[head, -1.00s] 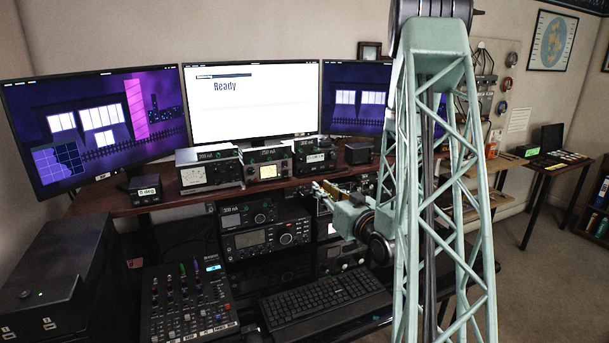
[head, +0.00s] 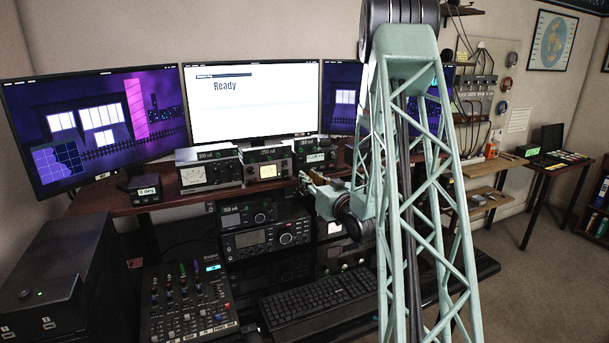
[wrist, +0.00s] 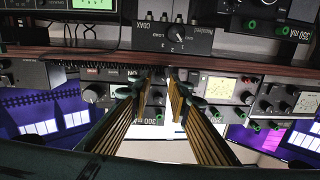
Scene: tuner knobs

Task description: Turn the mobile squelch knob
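Several radio units with knobs show, and I cannot tell which knob is the mobile squelch knob. In the head view, a small dark radio (head: 248,213) sits on top of a larger radio (head: 266,239) under the shelf. My gripper (head: 311,183) is to the right of the small radio, in front of the shelf edge. In the wrist view, the picture is inverted, and my gripper (wrist: 158,76) has its two brass-coloured fingers spread apart. Between them shows the face of a dark unit (wrist: 156,98) with small knobs. Nothing is held; contact is not visible.
The wooden shelf (head: 120,205) carries meter boxes (head: 208,170) and a boxy tuner (head: 266,166), with monitors (head: 250,100) behind. A mixer (head: 186,310) and a keyboard (head: 318,296) lie on the desk below.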

